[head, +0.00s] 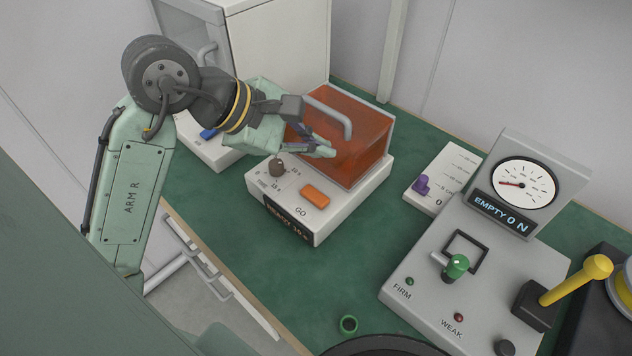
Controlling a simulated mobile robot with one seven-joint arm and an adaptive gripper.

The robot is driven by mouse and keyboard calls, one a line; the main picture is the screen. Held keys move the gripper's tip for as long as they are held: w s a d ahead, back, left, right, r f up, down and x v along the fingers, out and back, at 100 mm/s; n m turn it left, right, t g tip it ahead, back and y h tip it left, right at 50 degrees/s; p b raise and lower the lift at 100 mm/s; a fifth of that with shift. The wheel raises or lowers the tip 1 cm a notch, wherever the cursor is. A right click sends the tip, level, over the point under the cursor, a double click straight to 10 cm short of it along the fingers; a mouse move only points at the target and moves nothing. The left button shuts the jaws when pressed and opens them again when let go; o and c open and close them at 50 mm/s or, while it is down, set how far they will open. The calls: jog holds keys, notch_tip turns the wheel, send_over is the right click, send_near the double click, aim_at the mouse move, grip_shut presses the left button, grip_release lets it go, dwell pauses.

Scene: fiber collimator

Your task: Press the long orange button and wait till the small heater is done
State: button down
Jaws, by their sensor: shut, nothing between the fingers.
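The small heater (340,217) is a white box with a see-through orange cover (362,140) on top. The long orange button (315,196) is on its front top, above the word GO. A dark knob (277,167) is left of the button. The front display (287,222) is lit in orange and seems to read READY 10 s. My gripper (327,150) is shut and empty. It appears above the heater's left side, in front of the cover, up and right of the button in the picture. Whether it touches the cover cannot be told.
A grey panel (405,283) with a gauge (523,185), a green-knobbed lever (456,266) and a yellow handle (577,280) stands at right. A purple slider (421,184) is beside it. A white cabinet (285,45) stands behind.

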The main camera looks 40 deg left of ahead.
jog(key=b, duration=0.7)
send_over(316, 198)
notch_tip(316, 198, down, 7)
jog(key=shift+r, duration=0.15)
jog(key=shift+f+b, duration=0.4)
jog(key=shift+f, duration=0.6)
jog(key=shift+f, duration=0.1)
jog(key=shift+f, duration=0.35)
jog(key=shift+f+b, duration=0.35)
jog(key=shift+f, duration=0.15)
dwell(0.6)
jog(key=shift+r, duration=0.15)
jog(key=shift+r+p, duration=0.8)
jog(key=shift+p, duration=0.25)
